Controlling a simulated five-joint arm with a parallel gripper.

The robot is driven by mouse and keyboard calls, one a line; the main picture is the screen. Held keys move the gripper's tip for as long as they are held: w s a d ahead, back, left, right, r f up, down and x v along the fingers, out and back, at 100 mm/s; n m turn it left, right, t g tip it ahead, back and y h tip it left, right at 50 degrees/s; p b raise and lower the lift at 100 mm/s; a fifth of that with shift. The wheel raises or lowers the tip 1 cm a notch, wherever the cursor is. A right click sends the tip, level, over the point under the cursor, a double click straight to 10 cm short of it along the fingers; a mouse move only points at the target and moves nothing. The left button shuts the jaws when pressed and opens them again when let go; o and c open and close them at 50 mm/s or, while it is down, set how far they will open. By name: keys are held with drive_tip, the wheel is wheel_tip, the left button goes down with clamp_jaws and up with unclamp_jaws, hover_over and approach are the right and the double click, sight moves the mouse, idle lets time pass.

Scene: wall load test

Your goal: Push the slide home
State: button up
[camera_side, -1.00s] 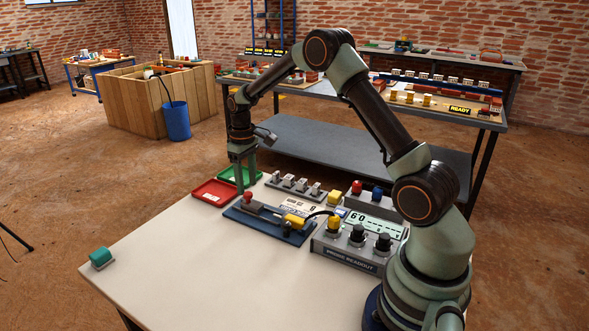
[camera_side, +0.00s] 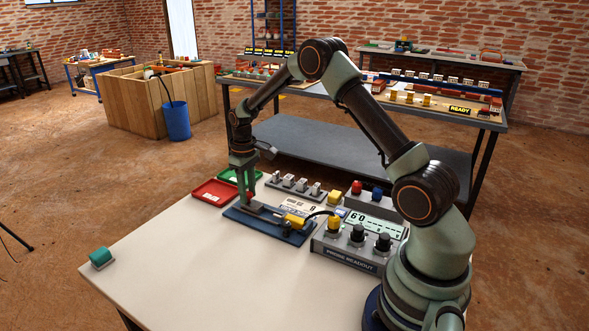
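The slide fixture is a blue base plate (camera_side: 294,238) on the white table, with a grey bar (camera_side: 264,211) along it. A yellow block (camera_side: 293,220) sits toward its right end. A red knob (camera_side: 250,196) shows at the left end, partly hidden by my gripper. A cable runs from the yellow block toward the grey probe readout box (camera_side: 350,261).
A red tray (camera_side: 214,192) and a green tray (camera_side: 241,177) lie behind and left of the fixture. A teal roll (camera_side: 101,258) lies front left.

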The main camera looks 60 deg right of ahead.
clamp_jaws()
drive_tip(key=shift+s, duration=2.2)
drive_tip(key=o, duration=0.6)
unclamp_jaws()
drive_tip(key=shift+c, duration=0.2)
drive_tip(key=shift+r, duration=0.1)
